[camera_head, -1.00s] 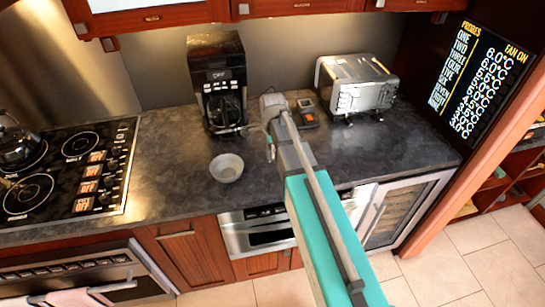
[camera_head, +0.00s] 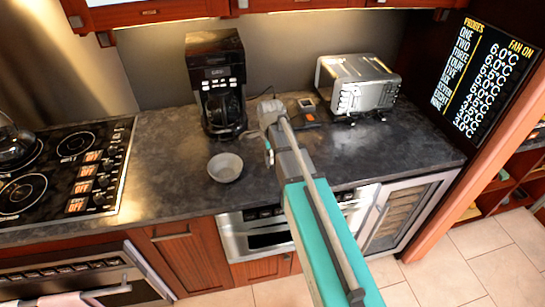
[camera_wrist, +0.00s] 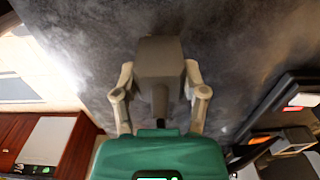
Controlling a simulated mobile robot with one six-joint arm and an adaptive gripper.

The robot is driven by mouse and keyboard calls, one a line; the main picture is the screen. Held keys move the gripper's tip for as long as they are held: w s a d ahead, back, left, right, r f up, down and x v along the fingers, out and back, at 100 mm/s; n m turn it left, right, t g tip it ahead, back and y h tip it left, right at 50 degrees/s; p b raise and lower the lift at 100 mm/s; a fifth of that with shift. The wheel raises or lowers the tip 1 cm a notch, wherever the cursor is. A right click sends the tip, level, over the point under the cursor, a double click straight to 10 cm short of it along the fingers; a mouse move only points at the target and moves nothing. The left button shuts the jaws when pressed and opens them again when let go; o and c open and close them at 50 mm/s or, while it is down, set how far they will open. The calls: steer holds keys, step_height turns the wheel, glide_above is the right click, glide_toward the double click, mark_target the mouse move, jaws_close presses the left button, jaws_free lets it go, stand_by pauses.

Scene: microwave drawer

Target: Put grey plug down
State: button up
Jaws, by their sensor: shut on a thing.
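The grey plug (camera_wrist: 160,62) shows as a dark grey block in the wrist view, with a narrow stem toward my gripper. My gripper (camera_wrist: 160,98) is shut on it, one pale finger on each side. The dark countertop (camera_wrist: 80,40) lies behind the plug; I cannot tell whether they touch. In the head view my gripper (camera_head: 268,148) is small and mostly hidden by my arm, above the counter right of the bowl. The plug cannot be made out clearly there.
A grey bowl (camera_head: 225,167) stands left of my gripper. A black coffee maker (camera_head: 217,85) stands behind it. A small device with an orange part (camera_head: 307,112) and a silver toaster oven (camera_head: 357,83) are at the back right. The counter right of my arm (camera_head: 370,145) is clear.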

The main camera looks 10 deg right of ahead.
steer(key=shift+f, duration=0.1)
steer(key=o, duration=1.2)
steer(key=shift+r, duration=0.2)
step_height(320, 180, up, 12)
steer(key=p, duration=1.2)
steer(key=shift+s, duration=0.15)
